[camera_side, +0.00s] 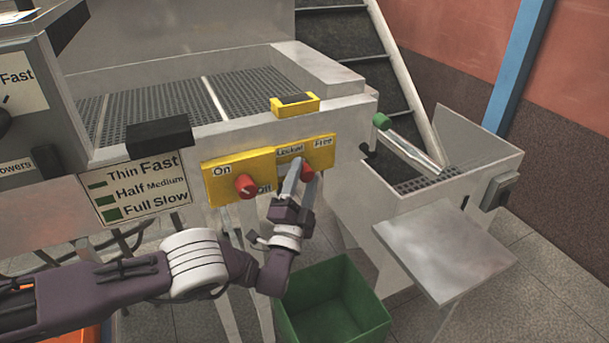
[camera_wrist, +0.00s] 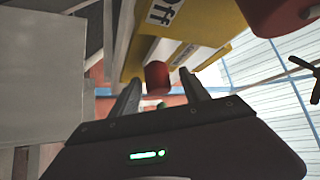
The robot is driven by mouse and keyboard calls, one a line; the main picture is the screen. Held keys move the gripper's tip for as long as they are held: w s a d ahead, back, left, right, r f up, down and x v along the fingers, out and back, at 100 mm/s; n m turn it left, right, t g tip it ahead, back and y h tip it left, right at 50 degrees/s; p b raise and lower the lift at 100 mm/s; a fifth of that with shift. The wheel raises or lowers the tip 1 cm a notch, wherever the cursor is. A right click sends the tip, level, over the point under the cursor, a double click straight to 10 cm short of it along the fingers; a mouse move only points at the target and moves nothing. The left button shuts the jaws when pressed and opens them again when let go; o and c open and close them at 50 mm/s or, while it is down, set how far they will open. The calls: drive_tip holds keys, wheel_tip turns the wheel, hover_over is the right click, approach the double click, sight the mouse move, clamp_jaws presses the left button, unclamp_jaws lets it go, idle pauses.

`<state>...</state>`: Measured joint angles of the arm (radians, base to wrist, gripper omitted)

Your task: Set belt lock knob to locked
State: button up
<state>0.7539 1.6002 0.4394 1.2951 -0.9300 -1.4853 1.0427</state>
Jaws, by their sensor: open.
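The belt lock knob (camera_side: 308,172) is a red knob on the right half of the yellow panel (camera_side: 231,182), below the labels Locked and Free. My gripper (camera_side: 301,171) is at this knob in the side view, and its fingers partly cover the knob. In the wrist view, a red knob (camera_wrist: 157,77) shows between the two open fingers of my gripper (camera_wrist: 160,80). I cannot tell whether the fingers touch it. Which label the knob points to is hidden.
A second red knob (camera_side: 246,186) sits left on the panel by the labels On and Off. It shows large in the wrist view (camera_wrist: 285,14). A green bin (camera_side: 335,305) stands below.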

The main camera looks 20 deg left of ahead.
sight(303, 180)
drive_tip(key=v, duration=0.6)
drive_tip(key=shift+s, duration=0.2)
